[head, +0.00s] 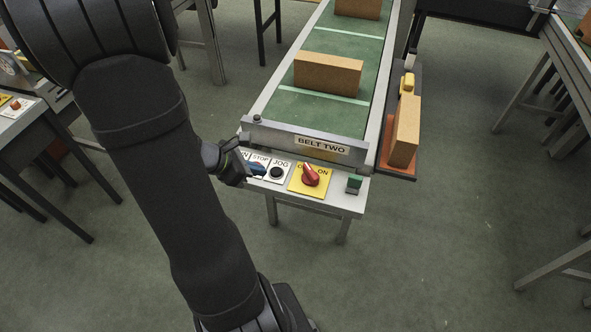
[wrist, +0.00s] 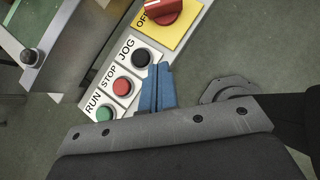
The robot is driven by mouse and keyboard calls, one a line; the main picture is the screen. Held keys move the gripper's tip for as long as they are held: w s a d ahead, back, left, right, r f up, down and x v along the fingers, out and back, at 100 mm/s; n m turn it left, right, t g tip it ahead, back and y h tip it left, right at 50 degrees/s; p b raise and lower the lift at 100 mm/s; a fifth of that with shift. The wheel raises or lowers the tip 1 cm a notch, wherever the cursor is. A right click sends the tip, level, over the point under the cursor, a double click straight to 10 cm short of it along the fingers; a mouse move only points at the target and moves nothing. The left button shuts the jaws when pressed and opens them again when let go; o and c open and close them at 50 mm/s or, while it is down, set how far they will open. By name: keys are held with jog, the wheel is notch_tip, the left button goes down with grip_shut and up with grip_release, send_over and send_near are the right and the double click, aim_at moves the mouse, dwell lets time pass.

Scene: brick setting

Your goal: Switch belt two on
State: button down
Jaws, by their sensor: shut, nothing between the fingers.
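The belt two control panel (head: 335,198) sits at the front end of the conveyor under a BELT TWO label (head: 322,145). A red rotary knob (head: 310,175) stands on a yellow OFF/ON plate (head: 296,187); its upper end partly covers the OFF word. The knob also shows at the top of the wrist view (wrist: 172,10). My gripper (head: 257,168) is at the panel's left part, left of the knob. Its blue fingers (wrist: 159,68) are shut and empty, tips beside the black JOG button (wrist: 141,59). Whether they touch the panel I cannot tell.
The red STOP button (wrist: 122,88) and green RUN button (wrist: 104,114) lie beside JOG. A brick (head: 328,74) lies on the green belt (head: 300,110); another brick (head: 405,131) stands on the right side.

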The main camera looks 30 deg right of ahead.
aim_at(305, 173)
jog(key=x, duration=1)
jog(key=d, duration=0.3)
jog(key=shift+d, duration=0.5)
